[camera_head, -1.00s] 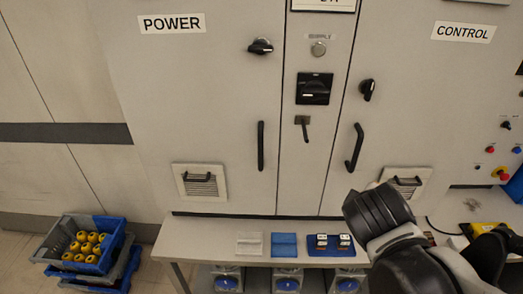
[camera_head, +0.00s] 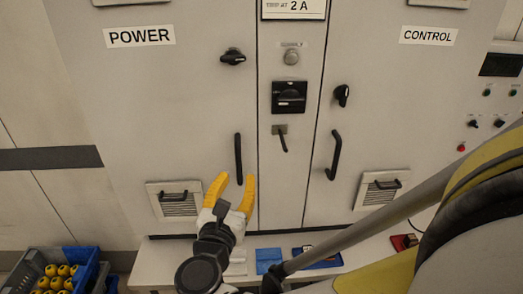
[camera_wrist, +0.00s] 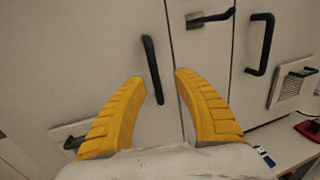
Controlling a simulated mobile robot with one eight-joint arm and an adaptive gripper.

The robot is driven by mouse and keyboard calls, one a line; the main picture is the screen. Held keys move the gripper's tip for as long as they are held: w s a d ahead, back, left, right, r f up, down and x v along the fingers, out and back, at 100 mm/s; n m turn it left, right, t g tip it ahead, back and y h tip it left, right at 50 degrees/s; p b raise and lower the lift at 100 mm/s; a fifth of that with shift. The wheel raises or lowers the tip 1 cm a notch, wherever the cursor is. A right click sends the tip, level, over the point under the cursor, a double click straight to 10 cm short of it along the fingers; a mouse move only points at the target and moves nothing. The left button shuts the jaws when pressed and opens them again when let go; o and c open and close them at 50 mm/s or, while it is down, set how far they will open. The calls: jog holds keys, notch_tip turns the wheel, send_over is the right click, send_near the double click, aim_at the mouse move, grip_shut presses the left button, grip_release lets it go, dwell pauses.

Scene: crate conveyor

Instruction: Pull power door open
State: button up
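The power door (camera_head: 150,90) is a large pale cabinet panel labelled POWER, and it stands shut. Its black vertical bar handle (camera_head: 238,158) is near the door's right edge, with a black rotary knob (camera_head: 233,57) above it. My gripper (camera_head: 233,180) has yellow fingers, spread open around the lower part of the handle as seen from the head. In the wrist view the handle (camera_wrist: 152,68) shows beyond and between the open fingertips (camera_wrist: 160,78). The gripper looks empty. I cannot tell how far the fingertips are from the handle.
The control door (camera_head: 385,110) on the right has its own handle (camera_head: 334,155). Between the doors are a black switch (camera_head: 289,96) and a small latch lever (camera_head: 281,136). A shelf (camera_head: 160,262) juts out below. A blue crate (camera_head: 85,265) of yellow items stands lower left.

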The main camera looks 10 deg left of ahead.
aim_at(238, 165)
jog(key=w, duration=0.3)
jog(key=w+a+b, duration=0.1)
jog(key=w, duration=0.3)
jog(key=shift+w+a+f, duration=0.1)
jog(key=shift+a, duration=0.1)
grip_shut()
